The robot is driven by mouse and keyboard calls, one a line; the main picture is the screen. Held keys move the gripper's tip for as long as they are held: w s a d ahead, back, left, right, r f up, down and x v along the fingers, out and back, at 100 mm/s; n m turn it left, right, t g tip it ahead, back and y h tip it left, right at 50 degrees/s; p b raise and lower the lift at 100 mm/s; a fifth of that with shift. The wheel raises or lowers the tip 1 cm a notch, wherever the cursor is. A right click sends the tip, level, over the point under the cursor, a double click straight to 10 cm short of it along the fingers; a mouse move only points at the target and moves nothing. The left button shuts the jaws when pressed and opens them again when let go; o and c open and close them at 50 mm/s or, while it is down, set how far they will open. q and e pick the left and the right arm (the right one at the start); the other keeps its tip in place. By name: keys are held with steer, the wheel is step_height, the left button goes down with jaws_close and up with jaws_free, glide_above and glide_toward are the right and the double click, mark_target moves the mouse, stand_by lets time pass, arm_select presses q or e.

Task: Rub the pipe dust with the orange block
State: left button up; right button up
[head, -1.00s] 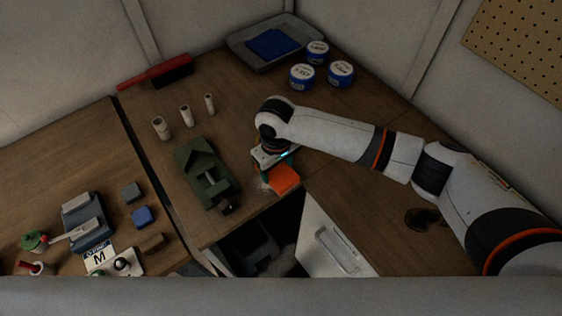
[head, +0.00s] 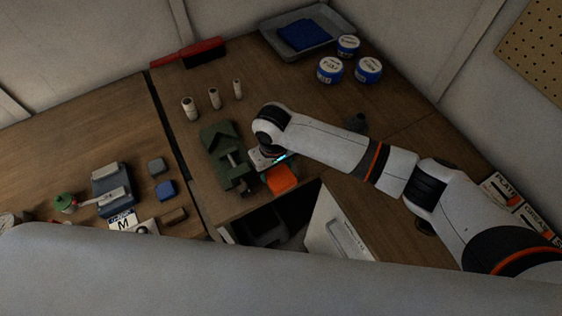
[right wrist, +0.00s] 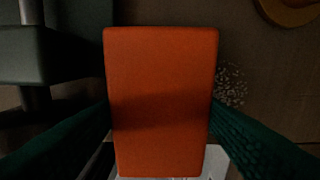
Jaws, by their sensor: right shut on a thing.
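The orange block (head: 281,179) is in my right gripper (head: 272,167), which is shut on it close above or on the wooden table, just right of the green vise (head: 228,160). In the right wrist view the block (right wrist: 160,100) fills the middle between the dark green fingers (right wrist: 160,130). Pale specks of dust (right wrist: 231,86) lie on the table along the block's right side. Whether the block touches the table, or more dust lies under it, is hidden. My left gripper is not in view.
Three pale pipe pieces (head: 214,98) stand behind the vise. Several blue-and-white tins (head: 330,70) and a grey tray (head: 275,37) are at the back. Small blocks (head: 166,190) lie on the left table. A dark opening (head: 265,222) lies in front of the gripper.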

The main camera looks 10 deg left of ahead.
steer(key=shift+s+a+r+p, duration=0.1)
steer(key=shift+s+a+p, duration=0.1)
steer(key=shift+p, duration=0.35)
steer(key=shift+w+d+r+p, duration=0.1)
steer(key=shift+w+d+p, duration=0.3)
steer(key=shift+w+d, duration=0.2)
steer(key=shift+w+d+p, duration=0.25)
steer(key=shift+w+d, duration=0.3)
steer(key=shift+d, duration=0.25)
steer(key=shift+w+d+p, duration=0.25)
steer(key=shift+w+d, duration=0.3)
steer(key=shift+d, duration=0.25)
steer(key=shift+w+d+f, duration=0.2)
steer(key=shift+w+d, duration=0.6)
steer(key=shift+d, duration=0.3)
